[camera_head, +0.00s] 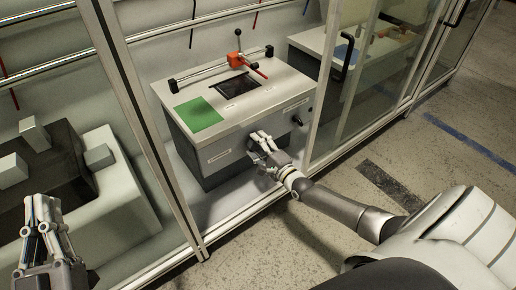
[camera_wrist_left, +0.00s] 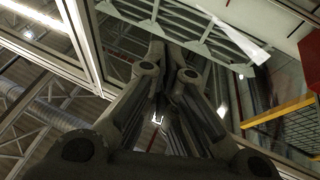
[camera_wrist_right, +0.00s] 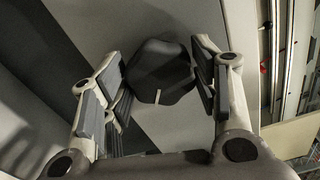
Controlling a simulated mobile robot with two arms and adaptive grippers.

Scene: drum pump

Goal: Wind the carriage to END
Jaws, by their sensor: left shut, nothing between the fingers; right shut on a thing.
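A green pad (camera_head: 198,115) and a dark recessed panel (camera_head: 237,84) lie on the unit's top. A smaller dark knob (camera_head: 297,121) is on the front right. Frame posts and a glass door (camera_head: 350,90) flank the opening. A grey block fixture (camera_head: 110,190) stands at left.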

